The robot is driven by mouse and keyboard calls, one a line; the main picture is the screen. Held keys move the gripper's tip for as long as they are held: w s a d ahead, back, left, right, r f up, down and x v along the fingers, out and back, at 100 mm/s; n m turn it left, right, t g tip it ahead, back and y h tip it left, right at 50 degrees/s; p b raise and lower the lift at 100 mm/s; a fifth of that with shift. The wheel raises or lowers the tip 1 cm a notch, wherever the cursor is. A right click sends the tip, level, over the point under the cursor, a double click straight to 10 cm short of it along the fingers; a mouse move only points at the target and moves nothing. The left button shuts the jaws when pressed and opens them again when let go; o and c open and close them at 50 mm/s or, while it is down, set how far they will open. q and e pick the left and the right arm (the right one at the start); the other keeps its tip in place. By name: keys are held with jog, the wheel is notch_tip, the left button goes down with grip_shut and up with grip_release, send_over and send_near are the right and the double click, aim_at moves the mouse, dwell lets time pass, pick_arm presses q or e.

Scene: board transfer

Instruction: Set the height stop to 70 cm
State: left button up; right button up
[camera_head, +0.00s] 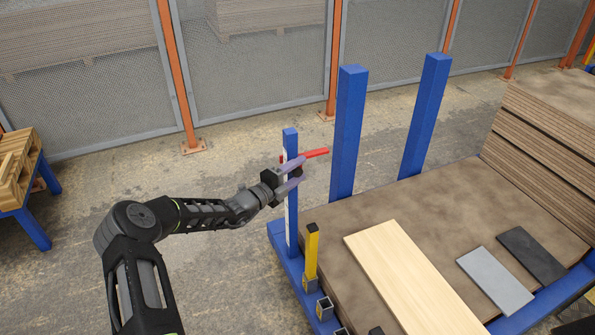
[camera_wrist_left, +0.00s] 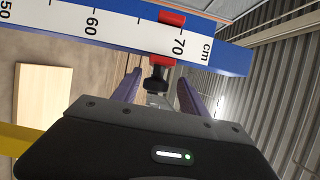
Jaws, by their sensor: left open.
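The height stop is a red slider with a red arm (camera_head: 317,153) on a blue post (camera_head: 290,220) with a white scale strip. In the left wrist view the red slider (camera_wrist_left: 172,18) shows at both edges of the scale (camera_wrist_left: 125,28), close beside the 70 mark; the exact reading cannot be told. A dark knob (camera_wrist_left: 156,80) sticks out from it. My left gripper (camera_head: 295,174) is open at the post just below the red arm. Its purple fingers (camera_wrist_left: 160,88) stand on either side of the knob, with gaps visible. My right gripper is not seen.
A yellow post (camera_head: 312,255) stands close to the scale post. Two tall blue posts (camera_head: 349,130) rise behind. A brown board stack (camera_head: 340,215) carries a light wood board (camera_head: 415,280), a grey panel (camera_head: 495,280) and a dark panel (camera_head: 531,254). Open floor lies to the left.

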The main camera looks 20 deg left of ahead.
pick_arm(q)
jog(key=shift+s, duration=0.1)
jog(key=p+v, duration=0.1)
jog(key=v, duration=0.6)
jog(key=shift+s+a, duration=0.15)
jog(key=shift+s, duration=0.15)
